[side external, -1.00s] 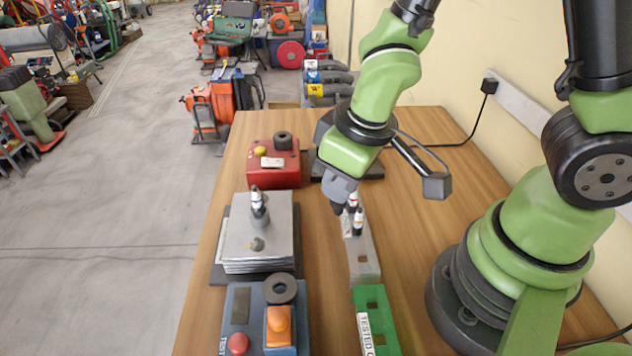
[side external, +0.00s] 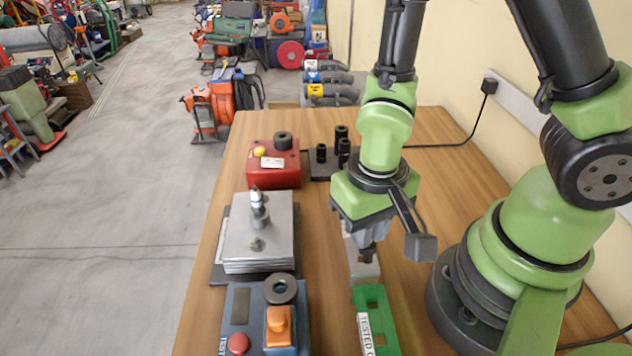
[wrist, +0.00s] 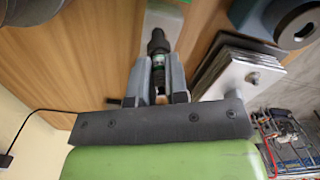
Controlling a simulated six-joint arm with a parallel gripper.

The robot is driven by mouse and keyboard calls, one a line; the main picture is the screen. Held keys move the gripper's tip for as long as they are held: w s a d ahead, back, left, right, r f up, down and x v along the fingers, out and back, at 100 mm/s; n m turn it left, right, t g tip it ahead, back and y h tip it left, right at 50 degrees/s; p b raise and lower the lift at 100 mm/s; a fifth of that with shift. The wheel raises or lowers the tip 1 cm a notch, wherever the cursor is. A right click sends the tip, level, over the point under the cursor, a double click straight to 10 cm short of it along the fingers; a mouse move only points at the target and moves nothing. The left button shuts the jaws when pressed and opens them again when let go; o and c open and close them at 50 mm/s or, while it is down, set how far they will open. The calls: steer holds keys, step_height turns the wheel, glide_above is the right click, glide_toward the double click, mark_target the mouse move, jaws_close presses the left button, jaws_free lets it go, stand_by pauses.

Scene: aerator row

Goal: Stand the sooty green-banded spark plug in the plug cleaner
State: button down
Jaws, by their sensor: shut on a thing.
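My gripper (side external: 367,257) is shut on a green-banded spark plug (wrist: 158,62), which shows dark, sooty-looking parts between the fingers in the wrist view. My gripper points down over the grey metal rack (side external: 361,272) at the middle of the bench. The rack also shows beyond the plug in the wrist view (wrist: 165,17). I cannot tell whether the plug's end touches the rack. A red box (side external: 272,172) with a black ring and a yellow button, likely the plug cleaner, stands at the far left of the bench. Its ring opening looks empty.
A metal plate stack (side external: 278,230) bears an upright spark plug (side external: 257,198). A blue box (side external: 240,338) with a ring and an orange part is at the front. A green tray (side external: 370,298) adjoins the rack. Black sockets (side external: 342,150) stand at the back.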

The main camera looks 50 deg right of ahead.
steer(key=shift+w, duration=0.35)
steer(key=w+d+r+n, duration=0.1)
steer(key=w+d+r, duration=0.3)
steer(key=w+r, duration=0.45)
steer(key=w+d+r, duration=0.3)
steer(key=w+r, duration=0.2)
steer(key=r, duration=0.6)
steer(key=shift+w+d+f+n+t, duration=0.6)
steer(key=shift+w+d+f, duration=0.25)
steer(key=shift+w+f, duration=1.65)
steer(key=shift+w+d+f+n+t, duration=0.55)
steer(key=shift+w+d+f+n, duration=0.25)
steer(key=shift+w+f, duration=1.75)
steer(key=shift+w+d+f+n+t, duration=0.6)
steer(key=shift+w+d+f, duration=0.3)
steer(key=shift+w+f, duration=1.6)
steer(key=shift+s+f, duration=0.4)
steer(key=shift+f, duration=0.35)
steer(key=shift+f, duration=1)
